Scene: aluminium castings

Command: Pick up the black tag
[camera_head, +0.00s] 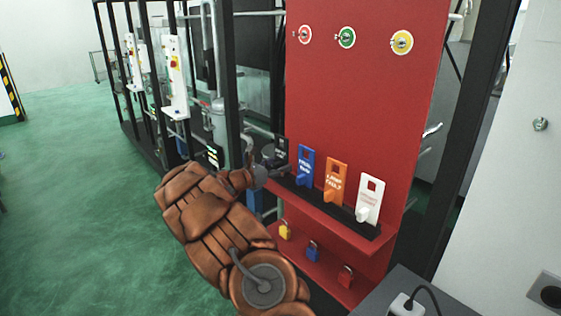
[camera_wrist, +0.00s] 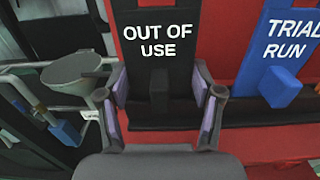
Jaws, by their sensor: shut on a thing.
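The black tag (camera_wrist: 157,35) reads "OUT OF USE" and stands upright at the left end of the row of tags on the red board; it also shows in the head view (camera_head: 281,147), partly hidden by my gripper. My gripper (camera_wrist: 160,112) is in front of the tag's lower part, with a finger on each side of it. The tag still stands in line with the others at the black rail. In the head view my gripper (camera_head: 268,170) reaches the board from the left.
A blue "TRIAL RUN" tag (camera_head: 305,166) stands close to the right of the black tag. An orange tag (camera_head: 336,181) and a white tag (camera_head: 369,200) follow along the black rail (camera_head: 310,199). Yellow, blue and red padlocks hang below. Pipes and dark frame posts stand to the left.

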